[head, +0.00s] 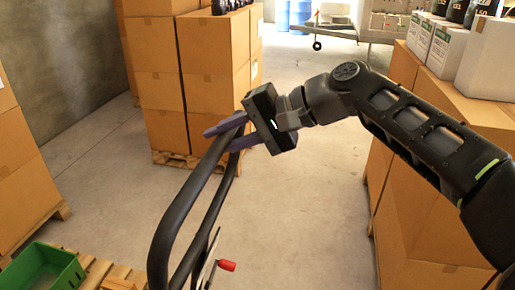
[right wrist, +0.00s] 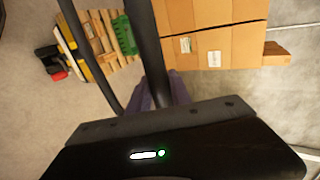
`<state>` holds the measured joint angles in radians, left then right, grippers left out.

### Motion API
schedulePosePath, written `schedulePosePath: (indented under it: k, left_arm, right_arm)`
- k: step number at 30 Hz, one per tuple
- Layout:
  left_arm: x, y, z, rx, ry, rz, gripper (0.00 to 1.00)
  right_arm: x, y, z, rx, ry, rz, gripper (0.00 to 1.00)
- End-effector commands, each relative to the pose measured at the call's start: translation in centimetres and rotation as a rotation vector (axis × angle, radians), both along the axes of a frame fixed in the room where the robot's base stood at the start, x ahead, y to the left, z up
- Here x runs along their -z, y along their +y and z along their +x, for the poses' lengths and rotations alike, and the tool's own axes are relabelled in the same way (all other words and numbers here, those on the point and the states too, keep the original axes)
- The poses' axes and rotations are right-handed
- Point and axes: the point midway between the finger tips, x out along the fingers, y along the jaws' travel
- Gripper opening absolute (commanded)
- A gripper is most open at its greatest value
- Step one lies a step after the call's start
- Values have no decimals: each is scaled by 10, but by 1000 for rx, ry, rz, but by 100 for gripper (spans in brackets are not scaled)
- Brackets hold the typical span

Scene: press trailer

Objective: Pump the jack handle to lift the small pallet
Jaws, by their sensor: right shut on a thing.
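The black jack handle (head: 188,200) is a tall looped bar that rises from the bottom of the head view and leans up to the right. My right gripper (head: 228,134) has its purple fingers around the top of the handle and is shut on it. In the right wrist view the handle (right wrist: 143,45) runs up between the fingers (right wrist: 155,92). A small red-tipped lever (head: 227,265) shows low beside the handle. The small wooden pallet (head: 95,275) is partly in view at the bottom left, with a green crate (head: 42,270) on it. My left gripper is not in view.
Stacked cardboard boxes on a pallet (head: 188,85) stand behind the handle. More boxes stand at the left edge (head: 22,165) and along the right (head: 415,225). Open concrete floor (head: 305,180) lies in the middle. A trailer frame (head: 340,33) is at the back.

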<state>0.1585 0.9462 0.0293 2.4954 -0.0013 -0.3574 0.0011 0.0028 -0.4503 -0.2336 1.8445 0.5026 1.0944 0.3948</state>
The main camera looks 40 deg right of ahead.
Motion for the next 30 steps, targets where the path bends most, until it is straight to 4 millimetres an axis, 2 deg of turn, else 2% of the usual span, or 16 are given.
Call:
schedulePosePath:
  k: [5,9,17,18,20,21,22,30]
  left_arm:
    - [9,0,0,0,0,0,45]
    - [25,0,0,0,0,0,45]
    - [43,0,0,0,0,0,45]
    - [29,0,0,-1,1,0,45]
    - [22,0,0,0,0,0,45]
    - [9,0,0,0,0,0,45]
    - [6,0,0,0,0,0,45]
    - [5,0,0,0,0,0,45]
  right_arm:
    - [5,-14,-12,11,-9,3,0]
    - [19,-39,-43,12,-11,3,0]
    - [45,-89,-105,10,-6,1,0]
    - [40,-96,-114,7,-3,2,0]
    - [45,-106,-126,6,-2,3,0]
    - [43,-110,-131,4,-2,3,0]
    - [45,-112,-135,4,-1,2,0]
    - [57,-119,-142,4,-5,1,0]
